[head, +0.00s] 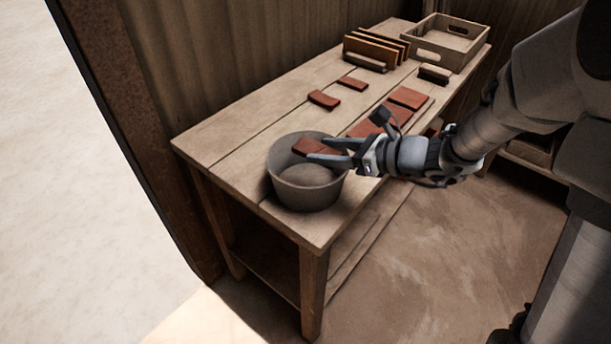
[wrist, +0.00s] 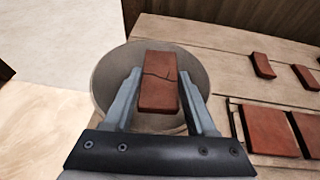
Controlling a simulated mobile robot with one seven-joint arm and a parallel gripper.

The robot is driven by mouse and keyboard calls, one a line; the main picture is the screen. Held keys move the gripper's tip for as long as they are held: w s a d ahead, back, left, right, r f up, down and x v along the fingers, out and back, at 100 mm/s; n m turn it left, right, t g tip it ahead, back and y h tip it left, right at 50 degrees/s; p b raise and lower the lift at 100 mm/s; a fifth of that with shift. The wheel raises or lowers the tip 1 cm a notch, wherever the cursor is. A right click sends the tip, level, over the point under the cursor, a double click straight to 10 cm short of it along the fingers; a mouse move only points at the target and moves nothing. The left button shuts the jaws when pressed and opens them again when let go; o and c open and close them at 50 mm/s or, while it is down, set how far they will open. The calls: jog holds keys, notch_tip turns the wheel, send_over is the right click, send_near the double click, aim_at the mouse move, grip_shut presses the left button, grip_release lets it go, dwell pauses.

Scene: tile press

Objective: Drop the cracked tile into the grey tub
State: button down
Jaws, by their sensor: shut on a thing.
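The cracked tile (wrist: 158,80) is red-brown, with a dark crack running across it. It also shows in the head view (head: 308,145). My gripper (wrist: 160,85) is shut on the tile, one finger along each long side, and it also shows in the head view (head: 325,148). The grey tub (head: 308,194) is round and stands on the near left end of the table. In the wrist view the tub (wrist: 106,80) lies behind the tile. The tile is held over the tub's opening; its exact height above the rim is unclear.
The wooden table (head: 230,139) carries two small curved tiles, one of them nearer the tub (head: 324,99), and flat red tiles (head: 408,98) on the right. A rack of upright boards (head: 375,49), a brush (head: 434,74) and a wooden crate (head: 456,55) stand at the far end.

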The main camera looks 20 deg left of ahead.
jog(key=shift+c, duration=0.6)
grip_release()
jog(key=shift+d+r, duration=0.1)
jog(key=p+v, duration=0.3)
jog(key=v, duration=1.4)
jog(key=shift+d, duration=0.15)
jog(key=s+d+r+n+g+h+p, duration=0.1)
jog(key=s+r+n+g+h+p, duration=0.35)
jog(key=s+n, duration=0.7)
jog(key=s+d+r+n+t+h+p, duration=0.2)
jog(key=d+r+n+t+h+p, duration=0.2)
jog(key=d+r+n+t+h, duration=0.2)
notch_tip(320, 180, up, 3)
jog(key=d+n+h, duration=0.2)
jog(key=n, duration=0.2)
jog(key=shift+s+d, duration=0.2)
